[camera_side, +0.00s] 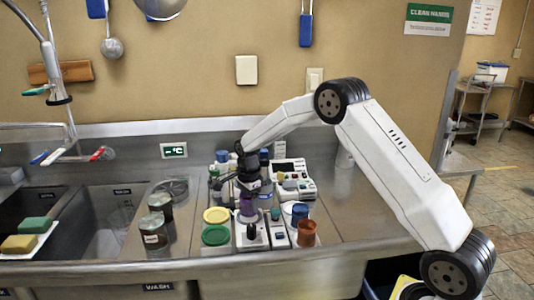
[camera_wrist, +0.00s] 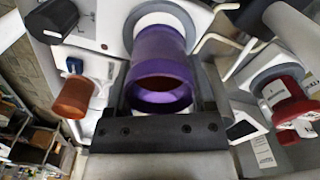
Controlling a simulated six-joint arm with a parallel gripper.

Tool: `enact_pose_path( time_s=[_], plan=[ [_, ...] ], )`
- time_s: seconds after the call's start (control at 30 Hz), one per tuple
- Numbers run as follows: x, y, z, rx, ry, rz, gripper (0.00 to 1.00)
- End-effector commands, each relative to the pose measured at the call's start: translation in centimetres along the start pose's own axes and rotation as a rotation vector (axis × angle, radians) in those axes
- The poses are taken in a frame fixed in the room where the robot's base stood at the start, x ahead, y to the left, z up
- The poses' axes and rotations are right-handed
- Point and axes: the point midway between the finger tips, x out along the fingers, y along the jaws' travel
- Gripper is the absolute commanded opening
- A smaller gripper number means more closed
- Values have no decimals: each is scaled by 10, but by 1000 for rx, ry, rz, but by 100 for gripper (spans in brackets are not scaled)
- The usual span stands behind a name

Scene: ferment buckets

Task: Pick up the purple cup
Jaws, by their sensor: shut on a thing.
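The purple cup (camera_wrist: 162,65) fills the middle of the wrist view, its open rim toward the camera, between the two dark fingers of my gripper (camera_wrist: 163,90). My gripper is shut on it. In the side view the purple cup (camera_side: 248,208) shows below my gripper (camera_side: 247,190), upright over a white device (camera_side: 252,234). I cannot tell whether the cup touches that plate.
A blue cup (camera_side: 300,212) and an orange-brown cup (camera_side: 306,234) stand to the right. Yellow (camera_side: 216,215) and green (camera_side: 215,235) lids lie to the left. Two dark jars (camera_side: 153,232) stand near the sink. Bottles and a white instrument (camera_side: 294,178) stand behind.

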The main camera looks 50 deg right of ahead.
Motion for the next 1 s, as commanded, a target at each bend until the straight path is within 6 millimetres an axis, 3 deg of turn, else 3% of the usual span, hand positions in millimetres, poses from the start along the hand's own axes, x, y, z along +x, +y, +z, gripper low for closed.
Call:
enact_pose_path(
  time_s=[0.1, 0.37, 0.63, 1.0],
  plan=[
    [-17, 0, 0, 0, 0, -3, 9],
    [-43, 23, -2, 0, 0, -2, 9],
    [-78, 53, -5, 0, 0, -2, 9],
    [-100, 106, -11, 0, 0, -1, 9]
  ],
)
